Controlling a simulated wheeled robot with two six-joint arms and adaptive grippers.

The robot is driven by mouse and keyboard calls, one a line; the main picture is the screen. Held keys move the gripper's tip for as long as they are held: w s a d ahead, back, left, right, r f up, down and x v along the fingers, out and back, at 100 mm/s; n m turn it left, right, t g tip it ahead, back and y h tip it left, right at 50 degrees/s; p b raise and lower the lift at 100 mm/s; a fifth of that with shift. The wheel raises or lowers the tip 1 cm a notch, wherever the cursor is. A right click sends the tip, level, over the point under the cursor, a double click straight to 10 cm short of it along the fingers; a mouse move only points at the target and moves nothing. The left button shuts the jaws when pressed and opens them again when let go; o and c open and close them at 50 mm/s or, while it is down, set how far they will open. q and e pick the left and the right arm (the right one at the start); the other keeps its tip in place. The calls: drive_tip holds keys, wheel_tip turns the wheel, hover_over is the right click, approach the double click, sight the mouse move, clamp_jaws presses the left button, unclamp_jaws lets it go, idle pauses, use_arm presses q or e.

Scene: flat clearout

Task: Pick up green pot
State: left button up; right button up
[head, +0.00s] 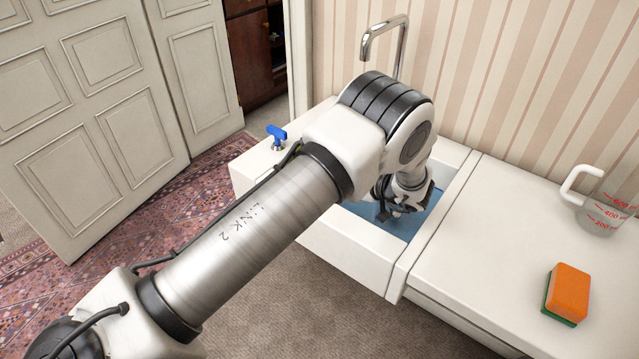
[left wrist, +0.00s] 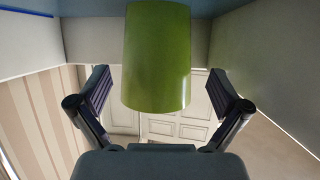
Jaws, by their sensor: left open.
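The green pot (left wrist: 157,55) shows in the left wrist view as a plain, smooth green cylinder at the upper middle. It lies between and beyond the two fingers of my left gripper (left wrist: 161,90), which are spread apart with a gap on either side of it. In the head view my left gripper (head: 398,203) reaches down into the sink (head: 352,252), over its blue bottom. The pot cannot be seen in the head view, where my arm covers part of the basin. My right gripper is in neither view.
A chrome faucet (head: 384,38) rises behind the sink, and a blue tap handle (head: 277,133) stands on its left rim. On the counter (head: 480,240) to the right are an orange and green sponge (head: 568,292) and a measuring jug (head: 607,210). The counter between is clear.

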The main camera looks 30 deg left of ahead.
use_arm(q)
drive_tip(key=shift+w+a+f, duration=0.1)
drive_tip(key=shift+f, duration=0.5)
drive_tip(key=p+x, duration=0.1)
drive_tip(key=x, duration=0.6)
drive_tip(key=shift+w+a, duration=0.15)
drive_tip(key=shift+a, duration=0.1)
drive_tip(key=shift+c, duration=1.1)
drive_tip(key=c, duration=1.1)
